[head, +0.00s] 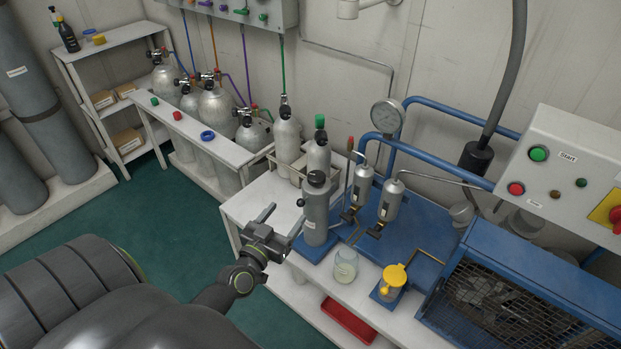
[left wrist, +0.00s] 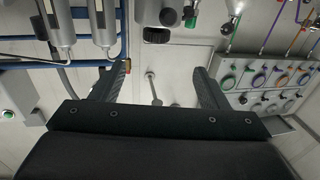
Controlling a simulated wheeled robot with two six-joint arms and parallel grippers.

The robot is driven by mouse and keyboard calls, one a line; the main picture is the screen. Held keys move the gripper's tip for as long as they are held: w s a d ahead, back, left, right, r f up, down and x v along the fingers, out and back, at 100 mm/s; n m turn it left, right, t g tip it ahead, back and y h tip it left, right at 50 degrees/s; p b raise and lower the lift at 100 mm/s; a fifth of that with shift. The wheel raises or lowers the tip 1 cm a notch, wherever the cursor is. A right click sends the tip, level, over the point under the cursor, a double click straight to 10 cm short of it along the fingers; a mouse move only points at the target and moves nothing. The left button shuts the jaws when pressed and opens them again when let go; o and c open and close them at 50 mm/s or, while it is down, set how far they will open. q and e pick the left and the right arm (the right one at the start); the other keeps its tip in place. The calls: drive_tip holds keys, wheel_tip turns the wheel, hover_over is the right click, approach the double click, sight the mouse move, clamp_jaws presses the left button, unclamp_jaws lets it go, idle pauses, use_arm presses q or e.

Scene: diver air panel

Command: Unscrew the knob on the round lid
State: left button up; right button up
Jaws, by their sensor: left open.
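A yellow round lid (head: 396,274) sits on a small blue base at the front of the white bench, with a yellow rounded knob (head: 385,290) on its near left side. The exact joint between knob and lid is too small to tell. My left gripper (head: 281,221) is open and empty, left of the grey cylinder and well left of the lid. The lid does not show there. My right gripper is not in view.
A grey cylinder (head: 315,210) stands close to the right of my left gripper. A glass jar (head: 345,264) stands between it and the lid. A red tray (head: 348,320) lies below at the front. A blue mesh cage (head: 520,285) stands to the right of the lid.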

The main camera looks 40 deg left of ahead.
sight(312, 182)
use_arm(q)
drive_tip(key=w, duration=0.5)
drive_tip(key=w+a, duration=0.1)
drive_tip(key=w, duration=0.9)
drive_tip(key=shift+w+a+r+b, duration=0.15)
drive_tip(key=shift+a+b, duration=0.05)
drive_tip(key=shift+b, duration=0.15)
drive_tip(key=shift+w+a+r, duration=0.1)
drive_tip(key=shift+w, duration=0.6)
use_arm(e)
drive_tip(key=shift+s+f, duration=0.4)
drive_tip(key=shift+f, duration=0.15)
use_arm(q)
drive_tip(key=c, duration=1)
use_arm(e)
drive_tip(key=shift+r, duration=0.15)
